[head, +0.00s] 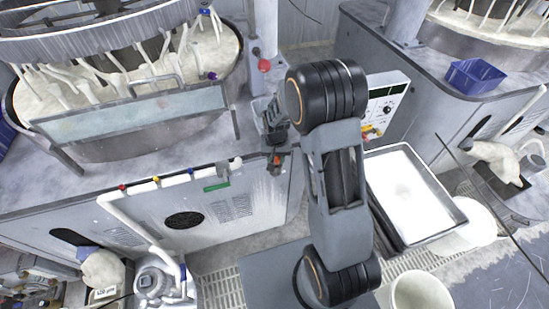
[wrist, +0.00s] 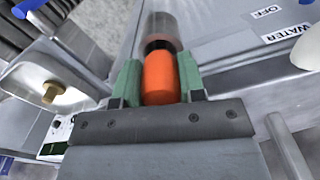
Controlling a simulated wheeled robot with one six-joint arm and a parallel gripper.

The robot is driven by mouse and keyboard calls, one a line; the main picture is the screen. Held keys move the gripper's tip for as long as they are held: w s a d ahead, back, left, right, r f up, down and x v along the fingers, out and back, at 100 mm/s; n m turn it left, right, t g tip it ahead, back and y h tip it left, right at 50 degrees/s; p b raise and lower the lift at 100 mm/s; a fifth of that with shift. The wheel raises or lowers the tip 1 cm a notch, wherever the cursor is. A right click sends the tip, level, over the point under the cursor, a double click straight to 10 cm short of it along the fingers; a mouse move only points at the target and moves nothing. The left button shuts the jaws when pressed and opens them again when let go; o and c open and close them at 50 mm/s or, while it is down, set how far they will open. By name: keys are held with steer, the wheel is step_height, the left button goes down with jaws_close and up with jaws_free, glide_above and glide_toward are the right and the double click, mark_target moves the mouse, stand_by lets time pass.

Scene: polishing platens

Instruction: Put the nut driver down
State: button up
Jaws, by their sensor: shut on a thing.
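The nut driver (wrist: 160,76) has a bright orange handle with a dark collar and a blurred greyish end beyond it. My gripper (wrist: 158,88) is shut on the orange handle, with one green finger pad on each side. The driver points away from the wrist, toward the top of the wrist view. In the head view my gripper is at the end of the arm, above the edge of the left machine's cabinet (head: 225,222). A small orange spot shows there, but I cannot tell whether it is the driver. What lies directly under the driver is unclear.
The left polishing machine has a large round basin (head: 150,125). A white-bottomed tray (head: 456,208) is right of my arm, and a blue bin (head: 476,76) sits on the right machine. The wrist view shows a WATER label (wrist: 309,29) and a brass fitting (wrist: 50,92).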

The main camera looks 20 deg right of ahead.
steer(key=shift+f, duration=0.2)
steer(key=o, duration=1)
steer(key=shift+r, duration=0.1)
step_height(320, 180, up, 12)
steer(key=shift+f+b, duration=0.2)
steer(key=shift+b, duration=0.5)
steer(key=s+r+n+t, duration=0.1)
steer(key=s+r, duration=0.2)
steer(key=s, duration=0.2)
steer(key=s+r+n+t, duration=0.1)
steer(key=s+r+t, duration=0.1)
steer(key=s, duration=0.4)
steer(key=s+r+n+t, duration=0.1)
steer(key=s+r, duration=0.4)
steer(key=s, duration=0.1)
steer(key=shift+a+r+t, duration=0.1)
steer(key=shift+a+t, duration=0.15)
steer(key=shift+t, duration=0.15)
